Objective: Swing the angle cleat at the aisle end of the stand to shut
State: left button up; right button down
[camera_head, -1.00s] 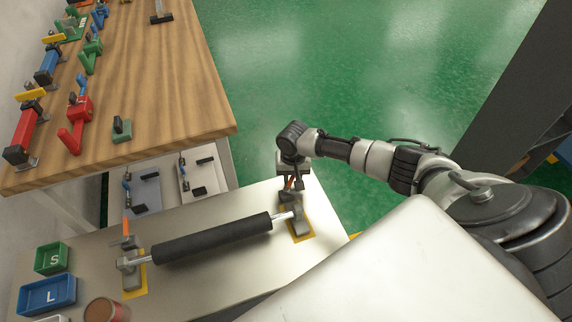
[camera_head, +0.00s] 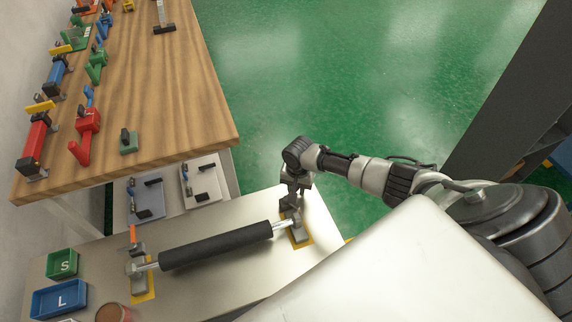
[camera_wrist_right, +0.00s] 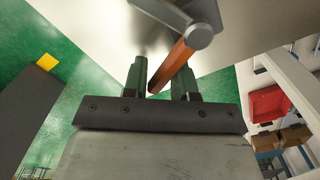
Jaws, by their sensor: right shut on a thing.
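A black roller (camera_head: 215,247) with metal shaft ends lies across a stand whose two grey end blocks sit on yellow patches. The right end block (camera_head: 301,233) is at the aisle end, beside the green floor. My right gripper (camera_head: 291,201) is over this block, pointing down. In the right wrist view my gripper (camera_wrist_right: 162,77) is shut on the orange arm of the angle cleat (camera_wrist_right: 176,62), which joins a grey round-ended pivot part (camera_wrist_right: 199,37). The cleat's exact angle is hidden by the gripper in the head view. At the left end block (camera_head: 138,270) another orange cleat (camera_head: 132,236) stands upright. My left gripper is out of view.
A wooden bench (camera_head: 165,90) with several clamps stands at the back left. A green bin (camera_head: 62,263) marked S, a blue bin (camera_head: 60,298) marked L and a brown cup (camera_head: 113,313) are at the left. Green floor (camera_head: 350,90) is clear beyond the stand.

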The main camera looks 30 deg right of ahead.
aim_at(304, 200)
jog(key=shift+s+d+m+p, duration=0.2)
jog(key=shift+s+m+p, duration=0.7)
jog(key=shift+p, duration=0.6)
jog(key=shift+s+m+p, duration=0.15)
jog(key=shift+m+p, duration=0.4)
jog(key=shift+m, duration=0.15)
jog(key=shift+s+d+f, duration=0.1)
jog(key=shift+f, duration=0.1)
jog(key=shift+s+r+m+p, duration=0.25)
jog(key=shift+s+m+p, duration=0.15)
jog(key=shift+m+p, duration=0.65)
jog(key=shift+f, duration=0.2)
jog(key=c, duration=0.9)
grip_release()
jog(key=shift+s, duration=0.1)
jog(key=shift+o, duration=0.5)
jog(key=shift+w+r, duration=0.1)
jog(key=shift+w, duration=0.1)
jog(key=shift+r, duration=0.1)
